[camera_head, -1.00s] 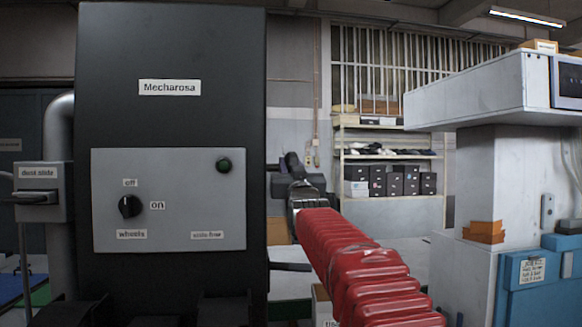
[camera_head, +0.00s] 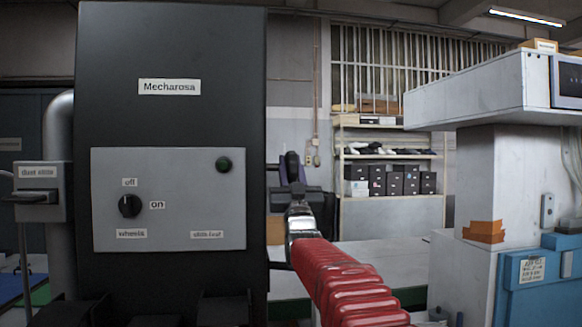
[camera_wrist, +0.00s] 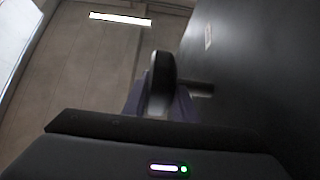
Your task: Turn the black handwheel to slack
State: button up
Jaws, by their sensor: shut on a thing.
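The black handwheel (camera_head: 292,160) sits beside the right side of the dark Mecharosa cabinet (camera_head: 170,50), seen nearly edge-on. In the wrist view the handwheel (camera_wrist: 161,75) is a dark rounded rim with a short shaft running right to the cabinet wall. My gripper (camera_head: 293,176) is shut on it, with purplish fingers on either side of the rim. The fingers (camera_wrist: 160,105) also show in the wrist view, partly hidden behind the gripper's dark body. No slack mark on the wheel can be read.
A white machine (camera_head: 465,180) stands at right. Shelves with shoes and boxes (camera_head: 390,180) are at the back. Open space lies right of the wheel.

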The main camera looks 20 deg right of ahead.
dwell(0.3)
jog(key=o, duration=1)
jog(key=shift+o, duration=0.2)
jog(key=shift+s+f, duration=0.15)
jog(key=v, duration=1.3)
jog(key=shift+s+f, duration=0.2)
jog(key=shift+a, duration=0.15)
